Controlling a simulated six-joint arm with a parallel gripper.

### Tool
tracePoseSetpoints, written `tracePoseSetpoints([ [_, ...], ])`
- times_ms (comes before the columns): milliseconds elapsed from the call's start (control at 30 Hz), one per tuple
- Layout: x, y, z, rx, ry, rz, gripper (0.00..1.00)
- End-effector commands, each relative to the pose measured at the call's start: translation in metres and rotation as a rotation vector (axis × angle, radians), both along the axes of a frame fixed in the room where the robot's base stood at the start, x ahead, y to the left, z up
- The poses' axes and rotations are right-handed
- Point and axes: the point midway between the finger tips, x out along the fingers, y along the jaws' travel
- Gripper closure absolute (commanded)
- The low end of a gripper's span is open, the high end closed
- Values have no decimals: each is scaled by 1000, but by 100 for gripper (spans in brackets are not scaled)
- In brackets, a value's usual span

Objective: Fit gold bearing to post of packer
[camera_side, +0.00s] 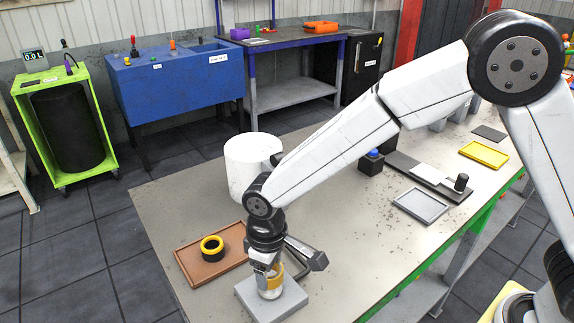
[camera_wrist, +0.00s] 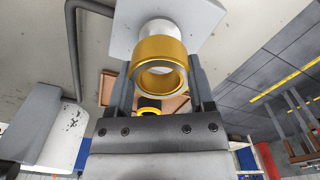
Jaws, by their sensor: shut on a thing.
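The gold bearing (camera_wrist: 160,48) is a ring held between the two fingers of my gripper (camera_wrist: 161,72), which is shut on it. In the side view the gold bearing (camera_side: 277,270) shows partly behind my gripper (camera_side: 267,272). It is at the pale post (camera_side: 270,293) that rises from a square grey base (camera_side: 290,303). The post (camera_wrist: 157,27) also shows beyond the ring in the wrist view, roughly in line with it. I cannot tell how far the ring sits around the post, as the fingers hide part of it.
A brown tray (camera_side: 188,262) holding a yellow-and-black ring (camera_side: 212,248) lies just left of the base. A white cylinder (camera_side: 248,165) stands behind my wrist. A grey tray (camera_side: 421,205) and a yellow tray (camera_side: 484,154) lie to the right. The tabletop right of the base is clear.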

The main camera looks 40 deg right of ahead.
Motion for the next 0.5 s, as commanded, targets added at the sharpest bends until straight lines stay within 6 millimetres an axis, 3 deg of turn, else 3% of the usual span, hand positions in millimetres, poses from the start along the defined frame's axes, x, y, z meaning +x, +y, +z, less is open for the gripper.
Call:
tracePoseSetpoints([
  [500,0,0,-10,0,-1,0,100],
])
